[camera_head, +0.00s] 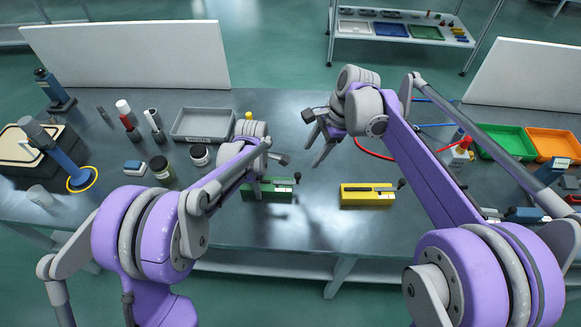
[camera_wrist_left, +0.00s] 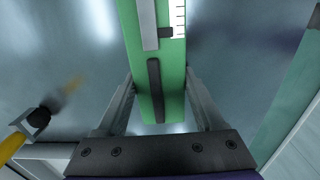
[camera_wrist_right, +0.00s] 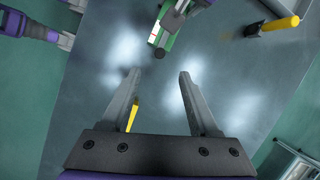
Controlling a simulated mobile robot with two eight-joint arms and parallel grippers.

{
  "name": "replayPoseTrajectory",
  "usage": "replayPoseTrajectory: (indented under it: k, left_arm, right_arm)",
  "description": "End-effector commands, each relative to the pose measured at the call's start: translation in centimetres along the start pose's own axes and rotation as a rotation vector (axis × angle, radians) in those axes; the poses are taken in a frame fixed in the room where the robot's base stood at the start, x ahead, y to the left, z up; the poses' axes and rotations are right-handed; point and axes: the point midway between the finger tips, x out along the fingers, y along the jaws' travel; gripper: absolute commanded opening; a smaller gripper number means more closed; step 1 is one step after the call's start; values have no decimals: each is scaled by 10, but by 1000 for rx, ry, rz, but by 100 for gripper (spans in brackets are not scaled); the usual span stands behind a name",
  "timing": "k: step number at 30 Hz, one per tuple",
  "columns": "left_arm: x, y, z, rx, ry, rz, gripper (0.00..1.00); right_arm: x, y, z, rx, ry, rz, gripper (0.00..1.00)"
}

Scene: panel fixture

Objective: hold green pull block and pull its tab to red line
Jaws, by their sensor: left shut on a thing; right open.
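The green pull block (camera_head: 268,190) lies on the bench in front of my left arm. My left gripper (camera_head: 257,184) is shut on it. In the left wrist view the green block (camera_wrist_left: 165,60) runs between the two fingers. Its top carries a grey bar (camera_wrist_left: 148,25), a dark strip (camera_wrist_left: 155,90), a white ruled scale (camera_wrist_left: 179,18) and a small dark tab (camera_wrist_left: 166,32) beside the scale. My right gripper (camera_head: 313,138) is open and empty above the bench, right of and beyond the green block. Its spread fingers show in the right wrist view (camera_wrist_right: 160,78).
A yellow block (camera_head: 367,195) with a dark knob lies right of the green one. A grey tray (camera_head: 203,124), jars (camera_head: 199,155) and bottles stand at the left. Green (camera_head: 507,143) and orange (camera_head: 553,145) bins stand at the right. Bench between the blocks is clear.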

Motion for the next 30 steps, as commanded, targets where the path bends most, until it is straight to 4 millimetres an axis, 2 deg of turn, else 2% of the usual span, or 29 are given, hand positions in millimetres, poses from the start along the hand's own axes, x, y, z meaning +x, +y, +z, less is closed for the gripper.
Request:
replayPoseTrajectory:
  k: [12, 21, 25, 30]
  left_arm:
    - [0, 0, 0, 0, 0, 0, 0]
    - [0, 0, 0, 0, 0, 0, 0]
    - [0, 0, 0, 0, 0, 0, 0]
    - [0, 0, 0, 0, 0, 0, 0]
  right_arm:
    - [2, 13, 8, -947, 110, -73, 61]
    - [3, 24, 13, -1625, 234, -65, 61]
    - [3, 27, 14, -1834, 279, -48, 61]
    - [3, 29, 14, -1983, 311, -31, 61]
